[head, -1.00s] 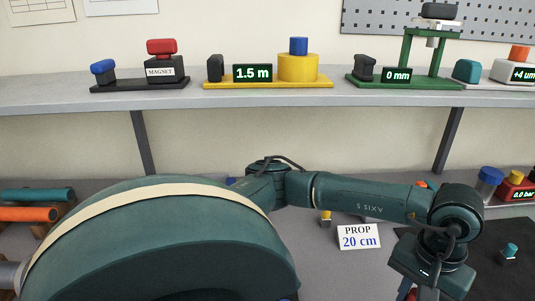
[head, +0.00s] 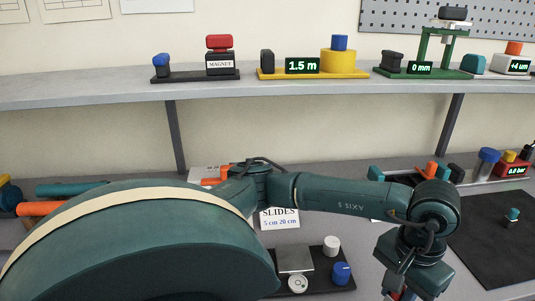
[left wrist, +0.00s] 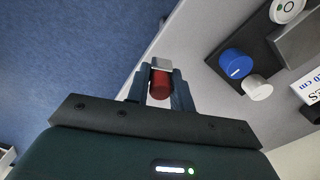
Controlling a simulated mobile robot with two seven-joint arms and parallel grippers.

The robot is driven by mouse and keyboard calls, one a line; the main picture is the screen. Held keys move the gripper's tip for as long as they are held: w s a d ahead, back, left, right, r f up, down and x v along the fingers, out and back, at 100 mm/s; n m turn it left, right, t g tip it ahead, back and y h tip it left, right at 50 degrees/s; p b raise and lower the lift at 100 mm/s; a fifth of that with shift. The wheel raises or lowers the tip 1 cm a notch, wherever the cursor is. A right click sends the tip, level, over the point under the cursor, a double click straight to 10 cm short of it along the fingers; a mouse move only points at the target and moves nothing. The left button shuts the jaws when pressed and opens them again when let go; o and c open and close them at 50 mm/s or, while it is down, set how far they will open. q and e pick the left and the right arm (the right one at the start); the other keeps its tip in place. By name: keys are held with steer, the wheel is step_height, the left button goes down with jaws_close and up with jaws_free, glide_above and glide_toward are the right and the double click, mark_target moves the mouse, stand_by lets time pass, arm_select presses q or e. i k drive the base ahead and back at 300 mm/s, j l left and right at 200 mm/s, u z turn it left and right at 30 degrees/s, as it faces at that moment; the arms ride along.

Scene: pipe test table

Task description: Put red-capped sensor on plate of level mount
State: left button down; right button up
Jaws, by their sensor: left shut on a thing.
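My left gripper (left wrist: 160,88) is shut on the red-capped sensor, whose red body (left wrist: 160,85) and pale grey end (left wrist: 161,63) show between the fingers in the left wrist view. In the head view the gripper (head: 398,292) is at the bottom edge, with only a bit of red showing. The level mount has a black base (head: 338,288), a bare grey plate (head: 296,261), a white knob (head: 331,244), a blue knob (head: 342,273) and a round bubble level (head: 298,284). It stands left of the gripper; my arm hides part of it. My right gripper is out of view.
A SLIDES card (head: 280,218) stands behind the mount, partly covered by my arm. A black mat (head: 492,240) with a small teal-topped item (head: 512,216) lies at the right. Several instruments stand on the shelf (head: 120,93). Blue floor (left wrist: 70,70) shows beyond the table edge.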

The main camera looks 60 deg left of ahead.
mark_target(294, 256)
steer(key=k+u, duration=0.25)
steer(key=k+j+u, duration=0.2)
steer(key=k, duration=0.25)
steer(key=i+l+u, duration=0.1)
steer(key=u, duration=0.25)
steer(key=i+l+u, duration=0.1)
steer(key=l+u, duration=0.3)
steer(key=i+l, duration=0.35)
steer(key=l, duration=0.25)
steer(key=i, duration=0.35)
